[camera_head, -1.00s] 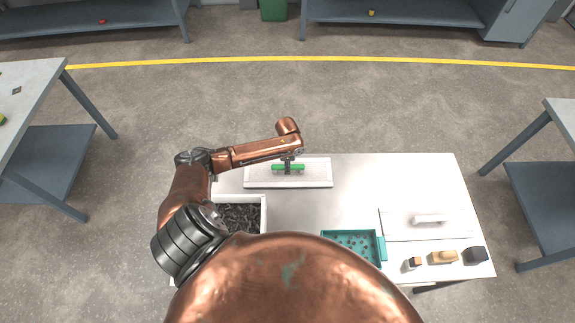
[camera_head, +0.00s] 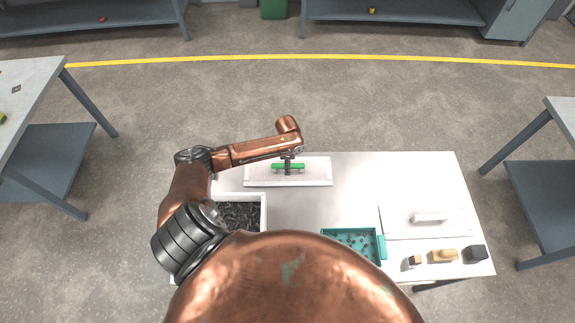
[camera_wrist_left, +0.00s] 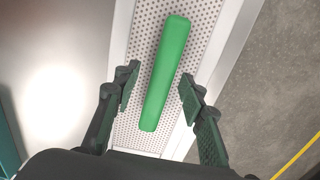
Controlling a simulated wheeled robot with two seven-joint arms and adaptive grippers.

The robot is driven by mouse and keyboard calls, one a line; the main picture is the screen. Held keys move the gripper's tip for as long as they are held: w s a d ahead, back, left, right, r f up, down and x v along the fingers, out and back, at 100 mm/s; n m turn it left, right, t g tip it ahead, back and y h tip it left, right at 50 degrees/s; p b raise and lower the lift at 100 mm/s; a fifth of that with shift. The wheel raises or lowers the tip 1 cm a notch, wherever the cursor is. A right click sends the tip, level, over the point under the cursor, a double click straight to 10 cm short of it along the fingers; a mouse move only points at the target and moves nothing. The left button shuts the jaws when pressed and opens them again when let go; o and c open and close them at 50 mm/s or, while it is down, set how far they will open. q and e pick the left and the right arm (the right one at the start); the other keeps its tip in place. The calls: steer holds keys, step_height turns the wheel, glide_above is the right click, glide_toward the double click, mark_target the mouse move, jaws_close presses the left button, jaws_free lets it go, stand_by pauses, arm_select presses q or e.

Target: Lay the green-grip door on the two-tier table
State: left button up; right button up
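The green-grip door is a white perforated panel (camera_head: 315,173) with a green bar grip (camera_head: 288,167), lying flat at the far left of the white table. In the left wrist view the green grip (camera_wrist_left: 165,72) stands over the perforated panel (camera_wrist_left: 140,45), between my left gripper's two fingers. My left gripper (camera_wrist_left: 160,95) is open, with a gap on both sides of the grip. In the head view the left gripper (camera_head: 288,168) is over the grip, reaching straight down from the arm. My right gripper is not seen in any view.
A second panel with a white grip (camera_head: 430,217) lies at the right of the table. A white bin of dark pieces (camera_head: 240,213), a teal tray (camera_head: 352,243) and several small blocks (camera_head: 444,256) stand nearer. The table's middle is clear. Grey two-level tables stand left (camera_head: 40,77) and right (camera_head: 562,115).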

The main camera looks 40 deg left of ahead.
arm_select(q)
step_height(320, 180, up, 12)
stand_by(0.4)
steer(key=shift+w, duration=0.1)
